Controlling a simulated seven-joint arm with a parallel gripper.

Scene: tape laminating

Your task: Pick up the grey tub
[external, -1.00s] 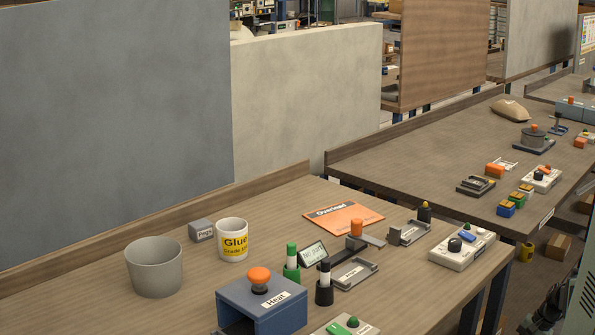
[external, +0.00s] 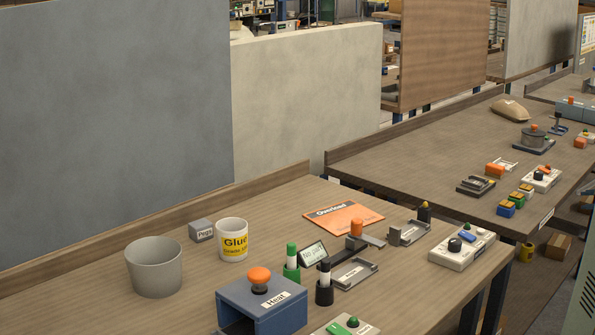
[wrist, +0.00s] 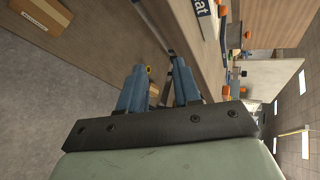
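The grey tub (external: 153,268) stands upright at the left front of the near bench in the external view. Its open top faces up, and its inside looks empty. It cannot be made out in the wrist view. My gripper (wrist: 160,66) shows in the wrist view with its two blue fingers apart and nothing between them. It points past the bench's front edge, well away from the tub. My gripper is not visible in the external view.
A white Glue mug (external: 232,240) and a grey Pegs block (external: 201,230) stand right of the tub. The blue Heat box (external: 262,302) is at the front. A back ledge and grey partition (external: 110,130) rise behind. Bare bench lies left of the tub.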

